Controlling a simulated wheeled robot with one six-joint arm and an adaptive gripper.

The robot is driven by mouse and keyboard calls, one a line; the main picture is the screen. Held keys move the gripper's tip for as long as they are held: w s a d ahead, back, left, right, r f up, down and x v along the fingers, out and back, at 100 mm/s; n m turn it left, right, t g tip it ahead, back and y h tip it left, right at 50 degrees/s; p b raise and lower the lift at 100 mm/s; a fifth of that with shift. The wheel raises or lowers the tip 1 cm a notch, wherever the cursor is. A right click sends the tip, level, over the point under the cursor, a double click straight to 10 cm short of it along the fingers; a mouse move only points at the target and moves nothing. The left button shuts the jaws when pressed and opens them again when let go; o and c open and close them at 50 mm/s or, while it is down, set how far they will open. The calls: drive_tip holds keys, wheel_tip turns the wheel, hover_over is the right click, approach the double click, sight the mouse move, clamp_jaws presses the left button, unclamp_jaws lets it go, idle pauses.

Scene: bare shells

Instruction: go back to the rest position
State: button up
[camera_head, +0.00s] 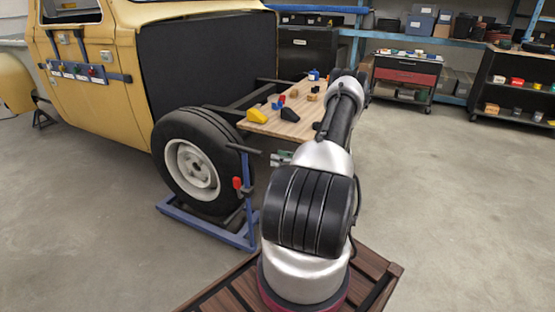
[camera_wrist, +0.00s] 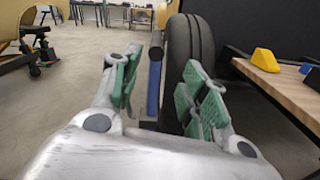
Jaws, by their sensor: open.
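My gripper (camera_wrist: 158,88) is open in the wrist view, its two green-padded fingers spread apart. No object is held between the pads. A dark tyre (camera_wrist: 190,45) and a blue upright bar (camera_wrist: 154,88) show beyond and between the fingers; how far off the bar is I cannot tell. In the head view my arm reaches up and away from the base, past the right side of the wooden board (camera_head: 292,127). A small part of my gripper (camera_head: 280,158) shows just under the board's front edge, left of the arm; the rest is hidden by the arm.
A yellow truck shell (camera_head: 95,80) and a wheel (camera_head: 197,163) on a blue stand (camera_head: 215,229) are on the left. Yellow (camera_head: 256,116) and black (camera_head: 290,114) pieces and several small blocks lie on the board. A red-drawered cart (camera_head: 405,75) stands behind. The right floor is clear.

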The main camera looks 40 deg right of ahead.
idle(0.4)
drive_tip(key=s+a+f+n+g+y, duration=0.2)
drive_tip(key=s+a+f+n+g, duration=0.1)
drive_tip(key=s+a+f, duration=0.2)
drive_tip(key=s+a+r+n+g+y, duration=0.2)
drive_tip(key=s+a+r+n+g, duration=0.25)
drive_tip(key=s+a+n, duration=0.2)
drive_tip(key=s+a+r+n+g+h, duration=0.1)
drive_tip(key=s+a+r+n+h, duration=0.2)
drive_tip(key=s+a+r+n, duration=0.2)
drive_tip(key=s+a+r+n+g+h, duration=0.2)
drive_tip(key=s+a+r+n, duration=0.3)
drive_tip(key=r, duration=1.5)
drive_tip(key=s+a+r+n+g+h, duration=0.2)
drive_tip(key=s+a+r+n+h, duration=0.3)
drive_tip(key=a+r+n, duration=0.5)
wheel_tip(320, 180, up, 2)
drive_tip(key=n, duration=0.5)
drive_tip(key=shift+a+r, duration=0.15)
drive_tip(key=shift+c, duration=0.2)
